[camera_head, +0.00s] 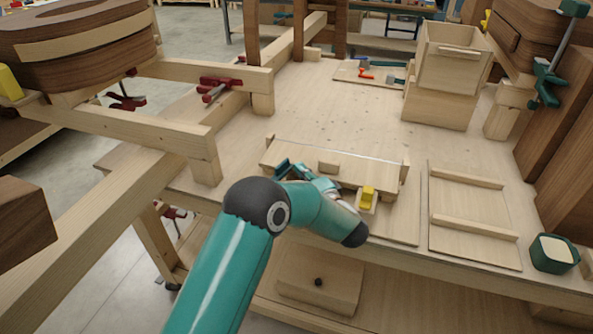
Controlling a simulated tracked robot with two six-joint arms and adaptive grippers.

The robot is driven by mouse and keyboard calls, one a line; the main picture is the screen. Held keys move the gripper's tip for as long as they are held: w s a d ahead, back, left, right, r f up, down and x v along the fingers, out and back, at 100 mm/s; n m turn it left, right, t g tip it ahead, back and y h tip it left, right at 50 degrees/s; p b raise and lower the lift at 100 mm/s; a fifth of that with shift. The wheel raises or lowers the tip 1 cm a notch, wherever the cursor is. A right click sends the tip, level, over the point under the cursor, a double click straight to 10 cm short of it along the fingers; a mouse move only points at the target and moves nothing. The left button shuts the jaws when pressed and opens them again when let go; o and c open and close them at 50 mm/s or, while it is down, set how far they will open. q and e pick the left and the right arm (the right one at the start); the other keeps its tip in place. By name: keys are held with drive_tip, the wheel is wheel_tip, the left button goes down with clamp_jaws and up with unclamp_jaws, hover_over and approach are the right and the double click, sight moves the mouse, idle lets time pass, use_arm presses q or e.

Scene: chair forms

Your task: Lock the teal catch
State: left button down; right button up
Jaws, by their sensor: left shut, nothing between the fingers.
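A dark teal piece (282,168), which looks like the teal catch, shows at the left part of a low wooden fixture (345,170) on the bench. It is small and partly covered, so its lever position cannot be told. My left gripper (303,174) is shut and empty, close to the right of that piece; whether they touch cannot be told. My teal left arm comes up from the bottom and hides the fixture's front left. A yellow catch (368,196) sits at the fixture's front right. My right gripper is not in view.
A slatted wooden panel (474,232) lies to the right, near a green box (554,254). A wooden box (448,80) stands behind. A small board (372,74) carries red and blue parts. Wooden rails with a red clamp (216,84) crowd the left. The bench middle is clear.

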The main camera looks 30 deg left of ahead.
use_arm(q)
drive_tip(key=v, duration=1)
